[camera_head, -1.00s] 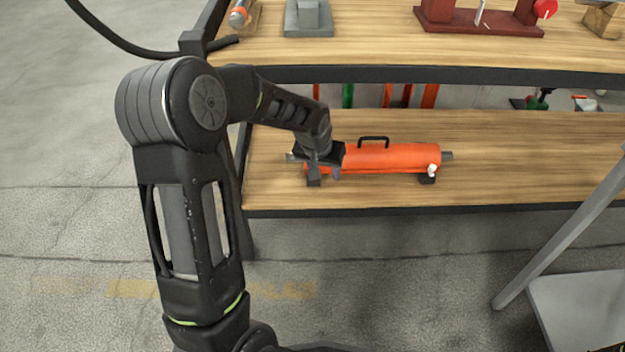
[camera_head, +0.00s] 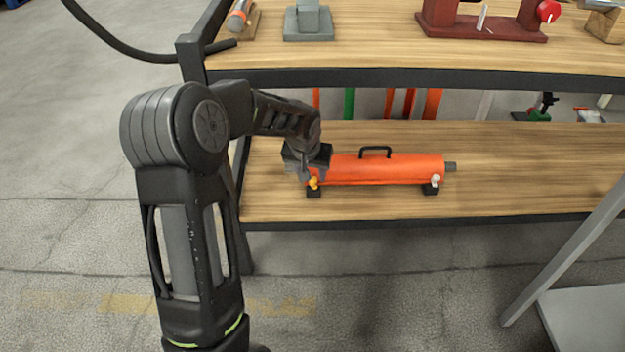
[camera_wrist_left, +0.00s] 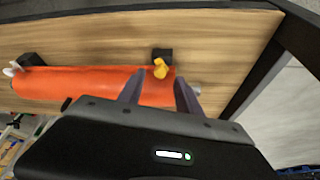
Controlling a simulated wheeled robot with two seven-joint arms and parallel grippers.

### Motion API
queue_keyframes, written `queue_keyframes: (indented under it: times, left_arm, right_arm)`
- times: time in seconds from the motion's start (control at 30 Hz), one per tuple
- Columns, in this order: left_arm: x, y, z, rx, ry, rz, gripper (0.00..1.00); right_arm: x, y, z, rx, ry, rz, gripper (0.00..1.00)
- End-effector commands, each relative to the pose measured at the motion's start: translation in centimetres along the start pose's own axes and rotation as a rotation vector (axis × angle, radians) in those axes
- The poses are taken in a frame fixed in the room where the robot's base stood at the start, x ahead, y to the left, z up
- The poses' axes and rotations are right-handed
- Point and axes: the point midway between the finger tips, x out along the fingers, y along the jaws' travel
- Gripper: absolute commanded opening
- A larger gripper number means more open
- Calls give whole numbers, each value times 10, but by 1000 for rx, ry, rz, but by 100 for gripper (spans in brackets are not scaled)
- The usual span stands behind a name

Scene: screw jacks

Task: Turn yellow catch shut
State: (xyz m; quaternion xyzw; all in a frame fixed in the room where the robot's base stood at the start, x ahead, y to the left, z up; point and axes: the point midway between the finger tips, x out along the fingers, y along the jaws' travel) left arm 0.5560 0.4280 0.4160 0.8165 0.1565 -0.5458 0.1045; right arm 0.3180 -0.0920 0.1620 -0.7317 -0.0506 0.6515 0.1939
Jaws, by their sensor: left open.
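The yellow catch (camera_head: 313,183) is a small knob at the left end of an orange cylinder (camera_head: 390,169) on the lower shelf. It also shows in the left wrist view (camera_wrist_left: 160,69), beside a small black foot block. My left gripper (camera_head: 306,172) is at the cylinder's left end, close to the catch. In the left wrist view its two fingers (camera_wrist_left: 158,93) are apart, with the orange surface and the catch between and just beyond the tips. Nothing is held. Whether a finger touches the catch I cannot tell. My right gripper is not in view.
A white catch (camera_head: 436,179) is at the cylinder's right end, and a black handle (camera_head: 375,152) is on top. The upper shelf (camera_head: 370,50) overhangs behind, with several tools. The lower shelf's right part is clear. A grey frame (camera_head: 570,230) stands at the right.

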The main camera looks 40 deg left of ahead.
Motion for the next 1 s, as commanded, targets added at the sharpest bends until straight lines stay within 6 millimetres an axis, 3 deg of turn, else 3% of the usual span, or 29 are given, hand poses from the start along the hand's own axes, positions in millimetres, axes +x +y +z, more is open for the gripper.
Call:
queue_keyframes:
  times: [0.03,0.17,0.5,1.0]
  left_arm:
    - [11,0,2,0,-1,0,41]
    - [22,0,1,0,-1,0,41]
    - [24,0,0,0,0,0,40]
    - [24,0,0,0,0,0,0]
  right_arm:
    - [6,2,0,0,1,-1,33]
    - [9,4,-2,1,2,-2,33]
    - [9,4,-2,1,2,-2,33]
    - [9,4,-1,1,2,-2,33]
